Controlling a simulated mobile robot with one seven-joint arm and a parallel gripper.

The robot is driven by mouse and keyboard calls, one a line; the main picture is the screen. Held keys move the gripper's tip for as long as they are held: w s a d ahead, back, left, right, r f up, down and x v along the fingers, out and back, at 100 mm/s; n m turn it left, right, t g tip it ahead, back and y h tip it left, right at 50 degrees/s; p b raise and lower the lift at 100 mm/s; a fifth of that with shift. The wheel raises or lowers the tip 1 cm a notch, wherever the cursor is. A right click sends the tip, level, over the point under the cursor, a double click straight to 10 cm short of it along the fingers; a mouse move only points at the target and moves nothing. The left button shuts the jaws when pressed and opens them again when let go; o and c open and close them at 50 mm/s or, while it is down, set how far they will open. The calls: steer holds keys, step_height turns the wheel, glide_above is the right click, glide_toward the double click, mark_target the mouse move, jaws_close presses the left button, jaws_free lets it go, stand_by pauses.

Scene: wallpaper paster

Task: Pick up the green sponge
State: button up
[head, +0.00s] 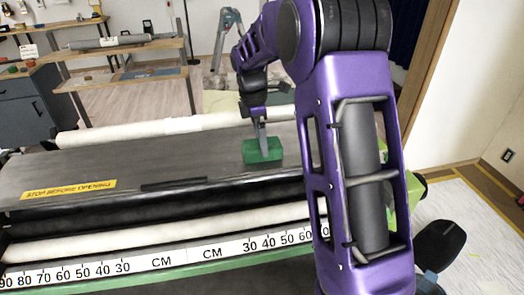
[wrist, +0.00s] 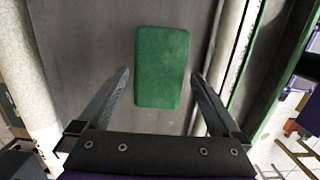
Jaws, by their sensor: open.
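The green sponge (head: 263,150) lies flat on the grey top (head: 90,172) of the wallpaper paster, near its right end in the head view. In the wrist view the sponge (wrist: 162,66) is an upright green rectangle near the middle. My gripper (wrist: 160,85) is open, with one finger on each side of the sponge's lower part and a gap on both sides. In the head view my gripper (head: 261,142) comes down from above at the sponge, and its fingertips are hard to make out. I cannot tell how high the fingertips are above the top.
A white paper roll (head: 165,130) runs along the back of the paster. A black roller, a white roll and a centimetre scale (head: 160,262) run along its front. Shelves (head: 110,48) stand at the back left.

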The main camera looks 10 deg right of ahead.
steer(key=shift+d+f, duration=0.15)
steer(key=shift+f, duration=0.55)
steer(key=shift+d+f, duration=0.1)
steer(key=shift+f, duration=0.55)
steer(key=c, duration=1.2)
steer(key=shift+o, duration=0.2)
steer(key=shift+r, duration=0.1)
step_height(320, 180, up, 10)
steer(key=shift+f+p, duration=0.1)
steer(key=shift+p, duration=0.45)
